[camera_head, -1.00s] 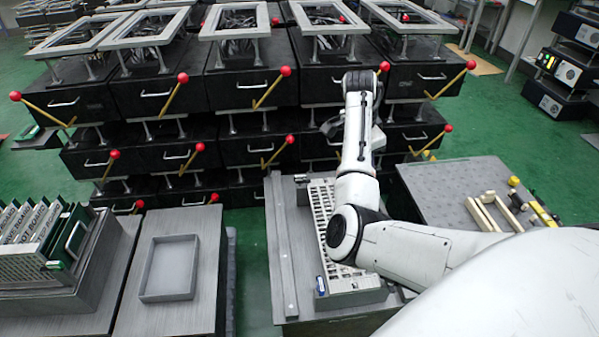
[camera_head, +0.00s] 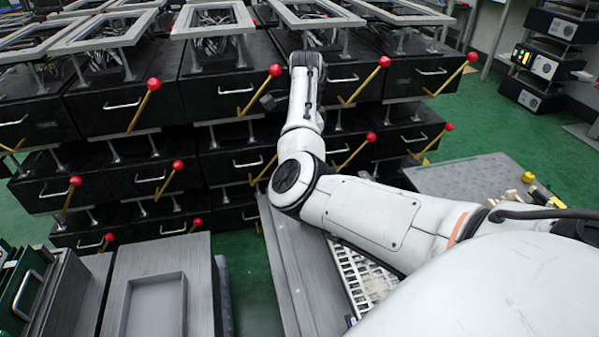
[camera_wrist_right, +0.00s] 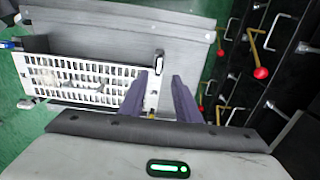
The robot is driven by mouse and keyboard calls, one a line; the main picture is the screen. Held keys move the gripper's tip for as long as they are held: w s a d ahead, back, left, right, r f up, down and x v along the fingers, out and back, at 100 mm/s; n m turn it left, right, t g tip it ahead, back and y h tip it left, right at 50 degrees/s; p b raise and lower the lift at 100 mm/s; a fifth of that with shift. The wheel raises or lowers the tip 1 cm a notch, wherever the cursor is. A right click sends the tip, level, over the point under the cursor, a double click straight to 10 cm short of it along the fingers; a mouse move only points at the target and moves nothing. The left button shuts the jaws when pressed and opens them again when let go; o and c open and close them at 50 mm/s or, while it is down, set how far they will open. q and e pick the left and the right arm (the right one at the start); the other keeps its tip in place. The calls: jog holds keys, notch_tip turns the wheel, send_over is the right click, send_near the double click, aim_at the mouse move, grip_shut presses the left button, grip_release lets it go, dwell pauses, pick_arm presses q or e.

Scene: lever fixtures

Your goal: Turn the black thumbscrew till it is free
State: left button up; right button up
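I cannot clearly make out the black thumbscrew. In the right wrist view, a white perforated panel (camera_wrist_right: 85,82) lies on a grey bench, with a small black-and-white upright part (camera_wrist_right: 159,60) near its right end. My right gripper (camera_wrist_right: 160,88) has its two purple fingers apart, over the panel's right end, with nothing visible clamped between them. Small details between the fingers are too small to identify. In the head view my right arm covers much of the panel (camera_head: 368,283), and the fingertips are not visible there. My left gripper is in neither view.
Black drawer boxes (camera_head: 225,85) with yellow levers and red knobs stand stacked behind the bench (camera_head: 295,270). A shallow grey tray (camera_head: 155,305) is at the lower left. A grey table (camera_head: 470,178) with yellow parts is at right. Green floor shows between.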

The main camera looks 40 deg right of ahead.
notch_tip(320, 180, down, 10)
jog(key=shift+s+r+b, duration=0.1)
jog(key=shift+r+b, duration=0.15)
jog(key=shift+b, duration=0.85)
grip_shut()
